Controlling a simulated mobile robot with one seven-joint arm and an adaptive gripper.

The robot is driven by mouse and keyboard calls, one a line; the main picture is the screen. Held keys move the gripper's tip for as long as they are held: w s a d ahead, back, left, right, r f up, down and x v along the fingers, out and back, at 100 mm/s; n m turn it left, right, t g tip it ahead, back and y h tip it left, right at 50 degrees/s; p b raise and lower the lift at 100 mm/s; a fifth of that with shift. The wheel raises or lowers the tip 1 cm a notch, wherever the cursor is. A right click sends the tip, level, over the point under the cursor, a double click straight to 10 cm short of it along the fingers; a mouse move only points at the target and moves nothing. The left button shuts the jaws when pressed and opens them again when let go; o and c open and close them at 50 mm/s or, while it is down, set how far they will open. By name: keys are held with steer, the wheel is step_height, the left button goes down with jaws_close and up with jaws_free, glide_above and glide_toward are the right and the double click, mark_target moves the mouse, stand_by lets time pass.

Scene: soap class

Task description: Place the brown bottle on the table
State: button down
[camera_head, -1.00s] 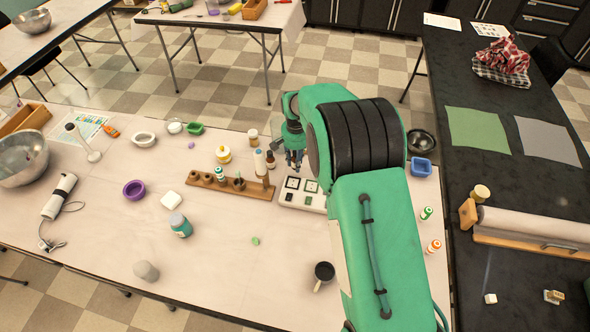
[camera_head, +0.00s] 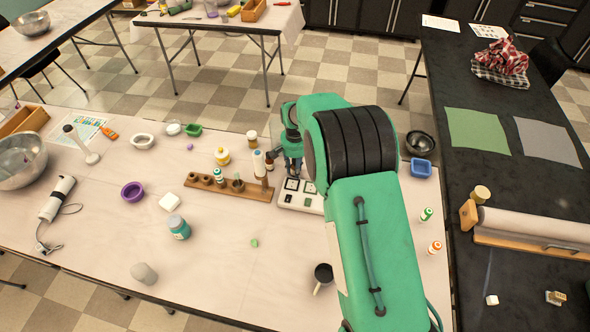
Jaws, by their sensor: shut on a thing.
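A small brown bottle (camera_head: 269,163) with a pale top shows at the right end of the wooden rack, just right of a white tube-shaped bottle (camera_head: 258,163). My gripper (camera_head: 280,161) is right beside the brown bottle and is shut on it. The fingertips are small and partly hidden, so the exact contact is hard to see. I cannot tell whether the bottle's base touches the table. The pale table (camera_head: 100,235) lies under it. A second brown jar (camera_head: 252,138) with a white lid stands behind the rack.
The front middle is largely clear.

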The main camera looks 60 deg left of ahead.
steer(key=shift+f, duration=0.1)
steer(key=c, duration=1.7)
jaws_free()
steer(key=shift+o, duration=0.2)
step_height(320, 180, up, 12)
steer(key=p, duration=0.2)
steer(key=shift+p, duration=0.4)
steer(key=shift+w, duration=0.1)
